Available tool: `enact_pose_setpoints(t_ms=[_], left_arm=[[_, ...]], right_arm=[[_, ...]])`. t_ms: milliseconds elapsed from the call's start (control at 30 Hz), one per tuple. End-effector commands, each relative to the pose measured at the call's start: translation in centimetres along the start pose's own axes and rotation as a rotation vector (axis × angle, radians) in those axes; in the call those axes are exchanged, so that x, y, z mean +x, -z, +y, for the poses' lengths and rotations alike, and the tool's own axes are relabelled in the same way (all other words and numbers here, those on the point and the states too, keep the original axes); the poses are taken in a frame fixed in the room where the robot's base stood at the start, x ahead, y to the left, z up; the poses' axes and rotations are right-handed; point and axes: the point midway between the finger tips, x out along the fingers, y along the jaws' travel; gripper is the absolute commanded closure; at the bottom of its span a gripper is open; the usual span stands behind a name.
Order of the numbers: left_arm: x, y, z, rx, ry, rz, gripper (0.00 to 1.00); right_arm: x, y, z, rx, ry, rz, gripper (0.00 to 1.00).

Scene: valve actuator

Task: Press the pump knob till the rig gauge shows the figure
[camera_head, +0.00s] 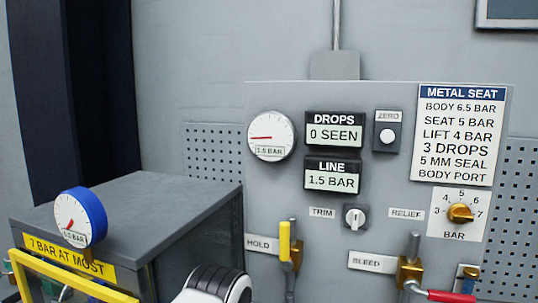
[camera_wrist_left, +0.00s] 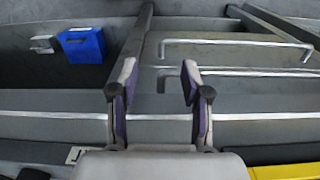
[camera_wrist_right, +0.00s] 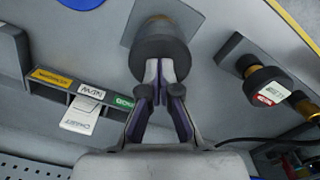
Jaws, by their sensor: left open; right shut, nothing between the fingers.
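A round white gauge (camera_head: 270,136) on the grey panel reads 1.5 BAR. Its red needle points left. The LINE display (camera_head: 332,180) shows 1.5 BAR. My right gripper (camera_wrist_right: 157,72) is shut and empty, its fingertips at the face of a dark round knob (camera_wrist_right: 165,42), which seems to be the pump knob; I cannot tell whether they touch. My left gripper (camera_wrist_left: 158,82) is open and empty in front of grey furniture. Neither gripper shows in the head view.
A METAL SEAT card (camera_head: 461,134) lists BODY 6.5 BAR, SEAT 5 BAR and LIFT 4 BAR. The DROPS display (camera_head: 334,133) shows 0 SEEN. The relief dial (camera_head: 460,213) and a yellow HOLD lever (camera_head: 285,243) are on the panel. A labelled rack (camera_wrist_right: 85,97) lies left of the knob.

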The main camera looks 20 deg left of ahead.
Motion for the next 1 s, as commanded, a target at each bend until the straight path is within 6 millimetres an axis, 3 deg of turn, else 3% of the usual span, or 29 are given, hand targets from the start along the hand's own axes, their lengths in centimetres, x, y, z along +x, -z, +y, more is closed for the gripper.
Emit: enact_pose_setpoints(t_ms=[1000], left_arm=[[2.2,0.0,0.0,0.0,0.0,0.0,0.53]], right_arm=[[3.3,-0.1,-0.1,-0.001,0.001,-0.001,1.0]])
